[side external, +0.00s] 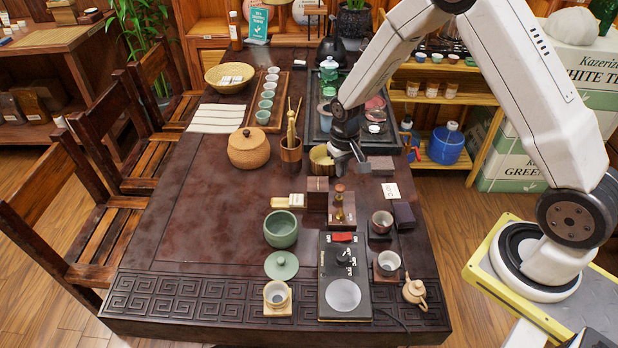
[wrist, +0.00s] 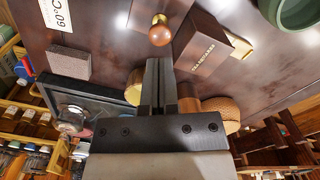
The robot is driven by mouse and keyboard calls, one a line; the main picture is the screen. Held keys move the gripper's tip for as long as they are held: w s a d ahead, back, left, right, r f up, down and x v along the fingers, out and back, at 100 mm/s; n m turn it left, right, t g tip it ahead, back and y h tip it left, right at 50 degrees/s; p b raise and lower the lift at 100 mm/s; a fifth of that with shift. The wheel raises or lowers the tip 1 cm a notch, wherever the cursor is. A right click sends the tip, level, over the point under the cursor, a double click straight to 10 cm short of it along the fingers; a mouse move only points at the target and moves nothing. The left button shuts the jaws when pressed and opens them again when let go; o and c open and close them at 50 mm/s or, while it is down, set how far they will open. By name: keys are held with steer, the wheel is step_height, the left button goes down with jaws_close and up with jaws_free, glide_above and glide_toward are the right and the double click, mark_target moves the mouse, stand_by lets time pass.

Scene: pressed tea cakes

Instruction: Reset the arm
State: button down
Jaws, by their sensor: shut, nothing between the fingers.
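My gripper (side external: 361,160) is over the right part of the dark wooden table (side external: 190,235), near a gold bowl (side external: 321,164) and a grey block (side external: 380,165). In the wrist view its two straight fingers (wrist: 160,63) are together with nothing between them. A press with a round wooden knob (wrist: 160,32) lies just past the fingertips in that view. A dark brown box (wrist: 203,45) is beside it. The gripper's exact height above the table is hard to tell.
A black tea tray (side external: 392,140) with a glass pot stands behind the gripper. The table's left middle is clear.

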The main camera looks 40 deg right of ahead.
steer(key=shift+r, duration=0.1)
stand_by(0.3)
steer(key=shift+s+a+r, duration=0.15)
steer(key=shift+s+r, duration=0.1)
steer(key=shift+r, duration=0.35)
steer(key=s+a+r+n+t, duration=0.2)
steer(key=s+a+r+n, duration=0.1)
steer(key=s+r, duration=0.8)
steer(key=s+a, duration=0.1)
steer(key=s, duration=0.2)
steer(key=shift+s+r+t, duration=0.3)
steer(key=shift+s, duration=0.1)
